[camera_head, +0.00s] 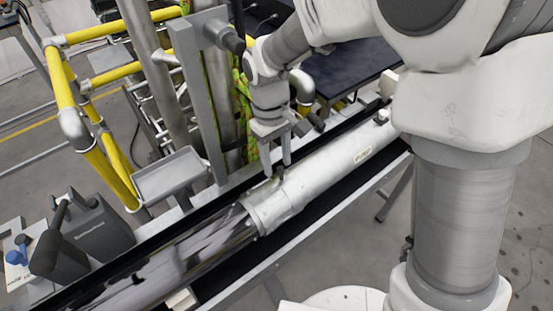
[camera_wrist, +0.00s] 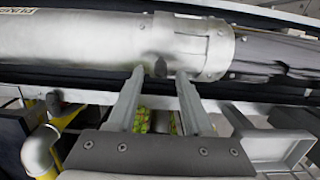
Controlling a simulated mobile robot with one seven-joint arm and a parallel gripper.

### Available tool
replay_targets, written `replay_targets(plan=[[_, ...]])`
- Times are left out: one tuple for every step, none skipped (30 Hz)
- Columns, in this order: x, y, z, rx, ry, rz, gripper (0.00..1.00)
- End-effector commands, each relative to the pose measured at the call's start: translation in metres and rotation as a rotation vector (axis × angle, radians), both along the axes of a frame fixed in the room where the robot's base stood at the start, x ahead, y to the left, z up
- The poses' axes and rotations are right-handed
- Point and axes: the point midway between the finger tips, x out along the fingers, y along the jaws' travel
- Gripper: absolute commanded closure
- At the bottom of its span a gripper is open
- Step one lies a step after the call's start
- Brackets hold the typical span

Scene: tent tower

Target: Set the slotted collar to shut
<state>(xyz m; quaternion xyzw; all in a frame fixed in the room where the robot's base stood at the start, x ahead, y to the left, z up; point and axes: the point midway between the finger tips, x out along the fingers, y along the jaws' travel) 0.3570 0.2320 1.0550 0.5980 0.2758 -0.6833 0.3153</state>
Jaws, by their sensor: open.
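The slotted collar (camera_head: 270,210) is a pale metal ring around the end of a large silver tube. It also shows in the wrist view (camera_wrist: 205,45), with slots and small screws on its band. A small dark peg (camera_wrist: 160,68) stands out at the collar's near side. My gripper (camera_head: 277,169) is open and reaches down to the tube at the collar. In the wrist view its two fingertips (camera_wrist: 160,74) lie on either side of the dark peg, with gaps showing. I cannot tell whether either finger touches the collar.
The silver tube (camera_head: 340,160) lies in a long dark trough; a dark glossy cylinder (camera_head: 185,255) continues beyond the collar. A grey upright frame (camera_head: 212,110), a small grey tray (camera_head: 170,175) and yellow rails (camera_head: 105,170) stand close by. A dark grey container (camera_head: 98,228) is at lower left.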

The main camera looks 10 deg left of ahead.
Motion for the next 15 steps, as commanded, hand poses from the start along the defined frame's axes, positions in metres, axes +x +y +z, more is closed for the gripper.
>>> replay_targets(plan=[[0.001,0.0,0.006,0.002,-0.002,0.0,0.49],[0.001,0.001,0.01,0.002,-0.003,0.0,0.49],[0.001,0.001,0.016,0.004,-0.005,0.0,0.49],[0.001,0.001,0.022,0.005,-0.005,0.0,0.49],[0.002,0.002,0.028,0.006,-0.007,0.0,0.49],[0.001,0.002,0.038,0.006,-0.007,0.0,0.49],[0.002,-0.004,0.042,0.005,-0.006,-0.004,0.49],[0.002,-0.012,0.045,0.003,-0.005,-0.006,0.49],[0.002,-0.021,0.05,0.004,-0.006,-0.007,0.49],[0.002,-0.028,0.054,0.004,-0.006,-0.006,0.49],[0.003,-0.034,0.058,0.003,-0.005,-0.006,0.49],[0.003,-0.043,0.063,0.003,-0.005,-0.006,0.49],[0.003,-0.049,0.067,0.004,-0.006,-0.006,0.49],[0.003,-0.056,0.07,0.003,-0.005,-0.005,0.49],[0.004,-0.064,0.076,0.003,-0.005,-0.006,0.49]])
